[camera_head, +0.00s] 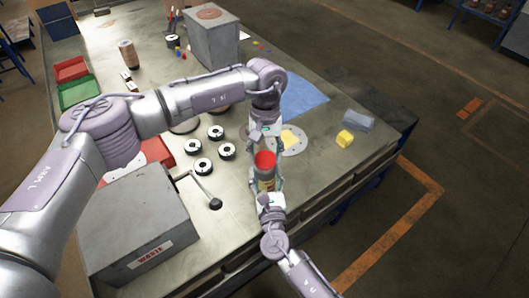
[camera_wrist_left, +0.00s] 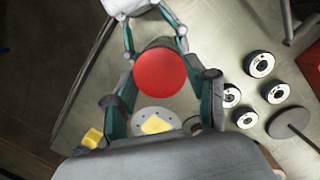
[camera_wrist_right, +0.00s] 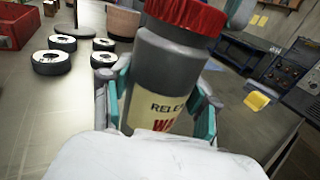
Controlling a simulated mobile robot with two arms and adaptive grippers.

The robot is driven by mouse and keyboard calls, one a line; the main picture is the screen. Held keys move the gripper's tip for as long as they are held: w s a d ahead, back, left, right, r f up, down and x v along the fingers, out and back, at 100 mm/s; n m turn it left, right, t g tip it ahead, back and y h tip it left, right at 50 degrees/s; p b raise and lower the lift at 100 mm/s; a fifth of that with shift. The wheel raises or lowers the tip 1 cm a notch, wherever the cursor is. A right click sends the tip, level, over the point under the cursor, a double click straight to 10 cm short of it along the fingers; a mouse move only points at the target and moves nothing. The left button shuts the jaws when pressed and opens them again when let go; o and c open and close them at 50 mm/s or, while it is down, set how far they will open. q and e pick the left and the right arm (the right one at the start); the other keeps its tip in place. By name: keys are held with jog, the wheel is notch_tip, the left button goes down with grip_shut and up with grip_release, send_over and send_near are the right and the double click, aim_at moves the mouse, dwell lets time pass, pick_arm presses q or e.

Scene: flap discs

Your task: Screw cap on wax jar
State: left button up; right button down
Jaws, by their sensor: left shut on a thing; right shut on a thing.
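The wax jar (camera_head: 267,183) is grey with a cream label and stands upright near the bench's front edge. My right gripper (camera_head: 268,187) is shut around its body; in the right wrist view the jar (camera_wrist_right: 165,75) tilts only slightly against the picture. The red cap (camera_head: 264,160) is on the jar's top, and its ribbed rim (camera_wrist_right: 187,14) meets the jar there. How far it is threaded cannot be seen. My left gripper (camera_head: 264,153) reaches from above and is shut on the cap, which fills the space between its fingers in the left wrist view (camera_wrist_left: 160,74).
Several flap discs (camera_head: 204,166) and a black-knobbed lever (camera_head: 215,203) lie left of the jar. A grey waste box (camera_head: 135,225) stands at the lower left. A round plate (camera_head: 297,144), a yellow block (camera_head: 345,138) and a blue cloth (camera_head: 303,98) lie behind and to the right.

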pick_arm(q)
jog(key=m, duration=0.4)
jog(key=shift+d+m+y, duration=0.1)
jog(key=shift+m+y, duration=0.3)
jog(key=m, duration=0.3)
jog(key=o, duration=0.8)
jog(key=shift+c, duration=0.2)
jog(key=shift+r, duration=2.3)
